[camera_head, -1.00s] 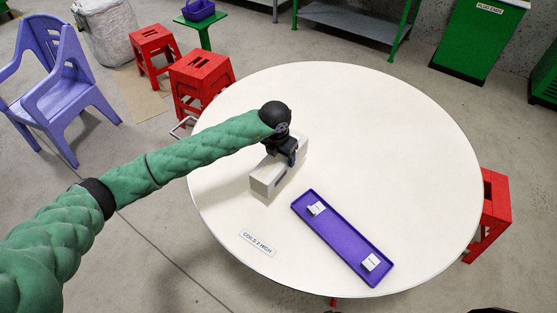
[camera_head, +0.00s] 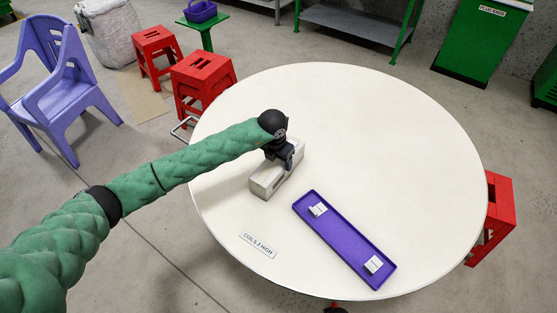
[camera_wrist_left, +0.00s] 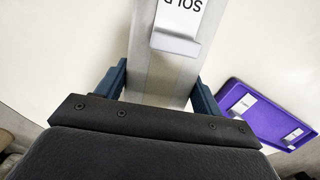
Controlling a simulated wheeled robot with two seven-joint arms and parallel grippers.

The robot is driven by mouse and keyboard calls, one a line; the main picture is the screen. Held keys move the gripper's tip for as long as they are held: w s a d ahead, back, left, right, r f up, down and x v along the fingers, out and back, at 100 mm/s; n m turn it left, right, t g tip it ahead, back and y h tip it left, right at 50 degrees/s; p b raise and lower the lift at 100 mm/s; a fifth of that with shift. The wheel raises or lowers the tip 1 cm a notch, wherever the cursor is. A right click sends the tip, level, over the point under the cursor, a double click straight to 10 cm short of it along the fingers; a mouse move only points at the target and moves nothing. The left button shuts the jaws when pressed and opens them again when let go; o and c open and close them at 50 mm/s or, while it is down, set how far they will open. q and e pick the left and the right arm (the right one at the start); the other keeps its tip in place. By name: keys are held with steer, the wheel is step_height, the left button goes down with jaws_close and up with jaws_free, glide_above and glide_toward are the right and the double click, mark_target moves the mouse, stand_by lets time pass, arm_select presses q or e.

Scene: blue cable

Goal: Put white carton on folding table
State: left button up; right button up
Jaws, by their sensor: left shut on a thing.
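In the left wrist view the two fingers of my left gripper (camera_wrist_left: 158,92) stand on either side of the carton (camera_wrist_left: 150,72), which bears a white label with dark letters. My right gripper is out of view.
A purple tray (camera_head: 345,243) with two small white items lies right of the carton. A sign (camera_head: 259,245) lies near the front edge. Red stools (camera_head: 202,80) and a lilac chair (camera_head: 60,85) stand around the table. The table's right and back are clear.

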arm_select(q)
steer(key=o, duration=1.7)
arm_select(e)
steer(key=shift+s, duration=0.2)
arm_select(q)
steer(key=shift+r, duration=0.1)
steer(key=r+p, duration=0.1)
steer(key=r, duration=0.3)
steer(key=s+r+p, duration=0.1)
steer(key=r, duration=0.3)
steer(key=a+r+p, duration=0.1)
steer(key=r, duration=0.2)
steer(key=shift+s+r, duration=0.25)
steer(key=shift+r, duration=0.15)
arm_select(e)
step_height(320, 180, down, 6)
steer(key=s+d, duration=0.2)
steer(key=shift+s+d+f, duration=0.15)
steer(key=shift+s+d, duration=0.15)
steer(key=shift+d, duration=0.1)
